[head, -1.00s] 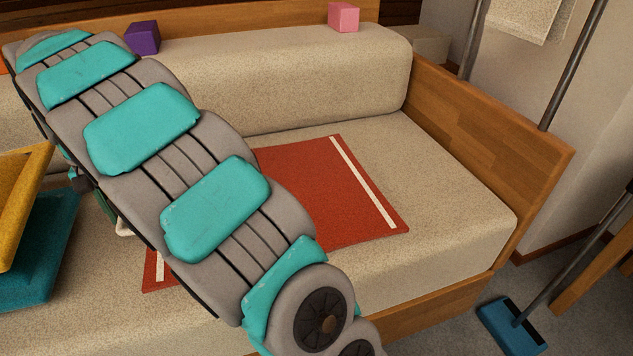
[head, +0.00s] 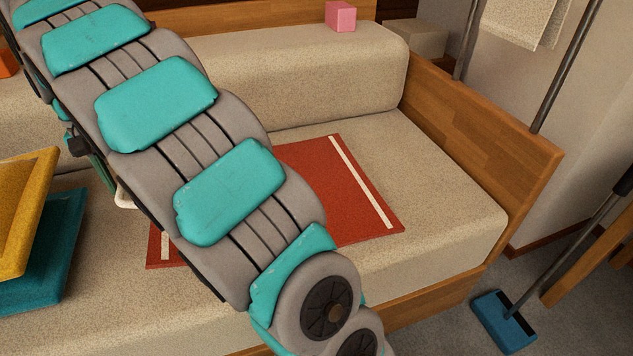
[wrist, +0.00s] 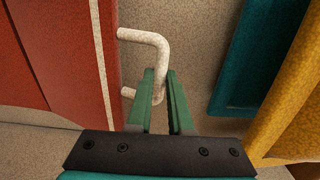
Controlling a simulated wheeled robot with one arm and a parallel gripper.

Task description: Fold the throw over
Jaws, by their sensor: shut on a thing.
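The red throw (head: 330,185) lies on the sofa seat, with a cream stripe near its right end and another near its left end. My arm hides its middle. In the wrist view the throw (wrist: 60,60) fills the left side, its striped edge facing my gripper. A white bent handle (wrist: 145,36) stands out from that edge. My gripper (wrist: 160,80) is shut on the handle's outer bar, between its two green fingers. In the head view the fingers are mostly hidden behind my arm. I cannot tell how high the held edge is.
A yellow cushion (head: 22,210) on a teal cushion (head: 52,250) lies left of the throw, close to my gripper. A pink cube (head: 340,16) sits on the backrest. The wooden armrest (head: 475,140) bounds the right. A blue broom (head: 503,320) stands on the floor.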

